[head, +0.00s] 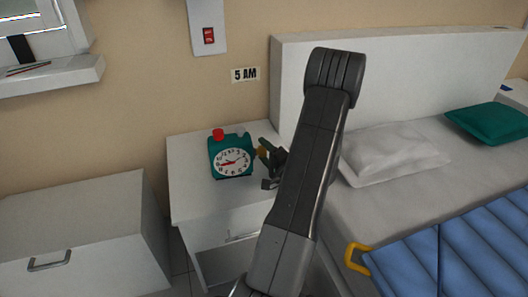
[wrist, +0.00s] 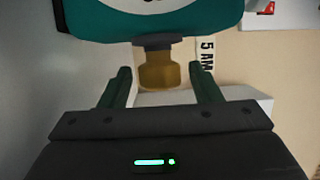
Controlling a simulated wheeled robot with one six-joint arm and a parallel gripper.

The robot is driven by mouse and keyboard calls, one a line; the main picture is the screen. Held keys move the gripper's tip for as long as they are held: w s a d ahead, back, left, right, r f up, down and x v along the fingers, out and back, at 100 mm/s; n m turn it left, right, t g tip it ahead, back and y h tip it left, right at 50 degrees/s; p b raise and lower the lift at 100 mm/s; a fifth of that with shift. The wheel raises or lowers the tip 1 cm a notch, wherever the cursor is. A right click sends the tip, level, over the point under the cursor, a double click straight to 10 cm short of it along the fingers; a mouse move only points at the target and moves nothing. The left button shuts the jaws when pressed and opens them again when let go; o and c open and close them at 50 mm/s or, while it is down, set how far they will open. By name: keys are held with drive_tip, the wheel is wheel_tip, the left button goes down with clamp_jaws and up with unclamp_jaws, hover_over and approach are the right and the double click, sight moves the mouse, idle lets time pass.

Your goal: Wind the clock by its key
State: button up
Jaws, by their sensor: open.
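A teal clock (head: 231,155) with a white face and a red button on top stands upright on the white nightstand (head: 192,198). Its brass key (head: 261,153) sticks out of its right side. My gripper (head: 268,164) is beside the clock's right side, partly hidden by my arm. In the wrist view the clock (wrist: 150,22) fills the top, and the key (wrist: 159,72) hangs below it. The two dark green fingers of my gripper (wrist: 160,88) stand open on either side of the key. I see a gap between each finger and the key.
A "5 AM" sign (head: 245,74) and a red switch (head: 209,36) are on the wall behind. A white headboard (head: 292,75) and a bed with pillows (head: 393,152) are to the right. A low white cabinet (head: 80,225) is to the left.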

drive_tip(key=shift+w+a, duration=0.2)
drive_tip(key=c, duration=1)
drive_tip(key=shift+r, duration=0.1)
